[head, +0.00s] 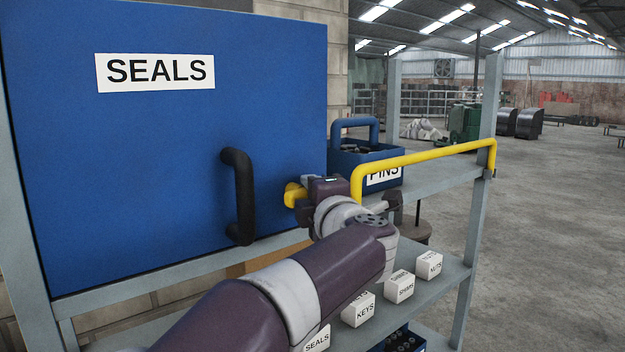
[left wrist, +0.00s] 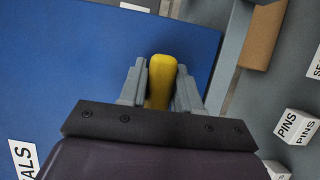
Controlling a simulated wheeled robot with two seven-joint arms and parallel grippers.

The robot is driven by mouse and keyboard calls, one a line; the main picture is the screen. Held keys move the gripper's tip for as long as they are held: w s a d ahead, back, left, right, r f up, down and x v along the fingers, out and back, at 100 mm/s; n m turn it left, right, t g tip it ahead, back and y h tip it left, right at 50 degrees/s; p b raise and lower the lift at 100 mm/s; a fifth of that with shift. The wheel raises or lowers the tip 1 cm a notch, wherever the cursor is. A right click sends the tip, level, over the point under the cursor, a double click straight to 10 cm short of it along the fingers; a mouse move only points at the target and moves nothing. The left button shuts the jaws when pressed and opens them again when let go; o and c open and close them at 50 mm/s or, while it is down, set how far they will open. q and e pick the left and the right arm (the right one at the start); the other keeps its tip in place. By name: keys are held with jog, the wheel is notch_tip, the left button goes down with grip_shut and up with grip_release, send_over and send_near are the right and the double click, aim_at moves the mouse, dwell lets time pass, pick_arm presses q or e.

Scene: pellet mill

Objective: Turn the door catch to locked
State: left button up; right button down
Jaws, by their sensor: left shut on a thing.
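The door catch is a yellow knob (head: 293,194) on the right part of the blue door (head: 120,170), which carries a SEALS label and looks shut. My left gripper (head: 300,195) is at the catch, with its arm coming up from below. In the left wrist view the catch (left wrist: 161,82) lies between the two grey fingers (left wrist: 161,88), which are shut on it. The catch's far part and any locked marking are hidden or cannot be made out. My right gripper is in neither view.
A black handle (head: 240,197) stands out from the door left of the catch. A yellow rail (head: 430,156) and a blue PINS bin (head: 345,165) are close on the right. Labelled white blocks (head: 358,310) stand on the lower shelf. Open floor lies farther right.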

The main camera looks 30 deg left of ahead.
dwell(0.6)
pick_arm(q)
jog(key=o, duration=1)
jog(key=shift+c, duration=0.2)
jog(key=shift+s+d+f, duration=0.15)
jog(key=shift+s+d, duration=0.15)
jog(key=shift+d, duration=0.05)
jog(key=b+v, duration=0.5)
jog(key=v, duration=0.6)
jog(key=shift+s+d+r, duration=0.2)
jog(key=shift+s+r, duration=0.05)
jog(key=shift+s, duration=0.05)
